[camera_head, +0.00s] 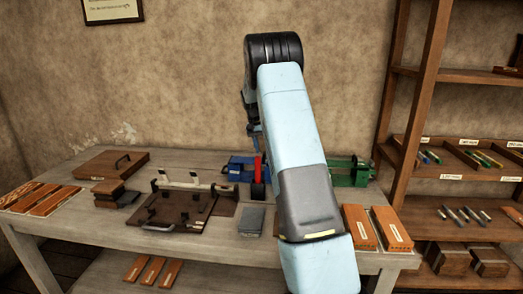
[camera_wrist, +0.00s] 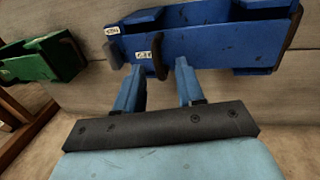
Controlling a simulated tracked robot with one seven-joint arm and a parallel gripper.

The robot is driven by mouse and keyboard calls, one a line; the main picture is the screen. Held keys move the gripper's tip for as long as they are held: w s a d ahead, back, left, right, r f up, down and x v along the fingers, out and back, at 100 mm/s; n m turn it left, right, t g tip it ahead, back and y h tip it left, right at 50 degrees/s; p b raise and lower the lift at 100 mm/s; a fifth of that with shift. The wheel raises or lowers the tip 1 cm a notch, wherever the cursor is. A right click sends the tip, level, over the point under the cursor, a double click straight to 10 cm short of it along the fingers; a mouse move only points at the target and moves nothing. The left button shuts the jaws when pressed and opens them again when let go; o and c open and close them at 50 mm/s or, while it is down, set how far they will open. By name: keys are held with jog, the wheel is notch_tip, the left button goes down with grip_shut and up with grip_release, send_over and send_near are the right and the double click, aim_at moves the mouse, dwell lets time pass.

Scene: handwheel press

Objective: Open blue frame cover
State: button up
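The blue frame (camera_head: 237,170) stands at the back of the bench in the head view, partly hidden by my arm. The wrist view shows its blue cover (camera_wrist: 215,45) close up, with labels at the left end. A dark curved handle (camera_wrist: 159,57) sticks out from the cover's near edge. My gripper (camera_wrist: 160,68) is open, with its two blue fingers apart. In the picture the handle lies between and just beyond the fingertips; I see no contact, and the depth gap is hard to judge. My fingers are hidden in the head view.
A green frame (camera_head: 350,171) stands right of the blue one. A red upright lever (camera_head: 258,168) is close to the blue frame. A brown fixture (camera_head: 178,208), a grey block (camera_head: 252,220) and wooden blocks (camera_head: 377,228) occupy the bench. A shelf (camera_head: 465,165) stands at right.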

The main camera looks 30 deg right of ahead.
jog(key=shift+s+d+f, duration=0.1)
jog(key=shift+f, duration=0.45)
jog(key=shift+c, duration=0.4)
grip_shut()
